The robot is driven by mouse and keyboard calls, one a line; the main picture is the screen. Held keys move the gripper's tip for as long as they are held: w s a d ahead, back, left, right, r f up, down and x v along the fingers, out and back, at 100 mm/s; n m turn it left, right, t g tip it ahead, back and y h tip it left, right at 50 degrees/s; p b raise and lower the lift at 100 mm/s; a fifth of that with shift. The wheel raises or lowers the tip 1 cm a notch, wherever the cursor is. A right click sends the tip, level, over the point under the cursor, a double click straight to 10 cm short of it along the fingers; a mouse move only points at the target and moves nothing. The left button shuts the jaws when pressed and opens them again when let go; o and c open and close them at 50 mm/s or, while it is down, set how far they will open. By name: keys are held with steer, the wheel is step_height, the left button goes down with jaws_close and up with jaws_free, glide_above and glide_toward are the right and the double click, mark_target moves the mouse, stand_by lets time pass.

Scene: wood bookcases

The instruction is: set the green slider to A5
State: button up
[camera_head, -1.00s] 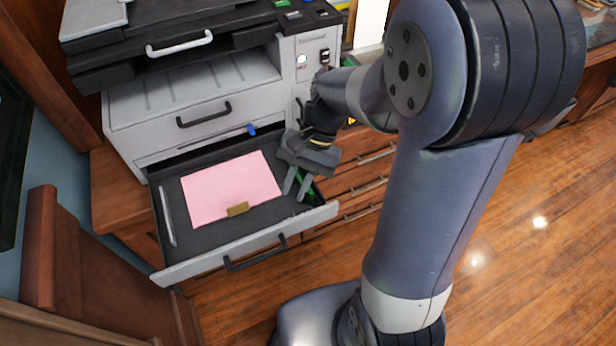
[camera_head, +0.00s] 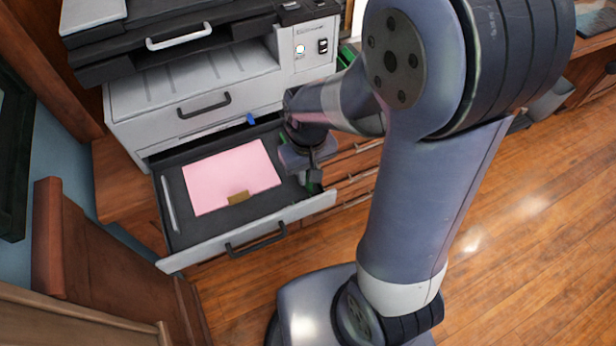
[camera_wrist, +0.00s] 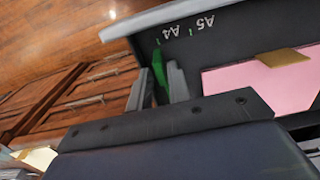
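The green slider (camera_wrist: 160,80) shows between my gripper's two grey fingers in the wrist view, at the side of the open paper drawer (camera_head: 170,262). My gripper (camera_wrist: 160,88) is open, with one finger on each side of the green part; I cannot tell whether they touch it. In the head view my gripper (camera_head: 312,178) points down at the drawer's right side, and my arm hides most of the slider. The white A5 label (camera_wrist: 205,22) and A4 label (camera_wrist: 174,32) are on the dark drawer floor, near small green marks.
Pink paper (camera_head: 230,178) lies in the drawer with a tan tab (camera_head: 238,198) at its front edge. The grey printer body (camera_head: 195,85) rises behind, with a closed drawer above. Wooden drawers (camera_head: 360,165) stand at the right.

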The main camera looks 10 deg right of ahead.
steer(key=shift+f, duration=0.95)
jaws_close()
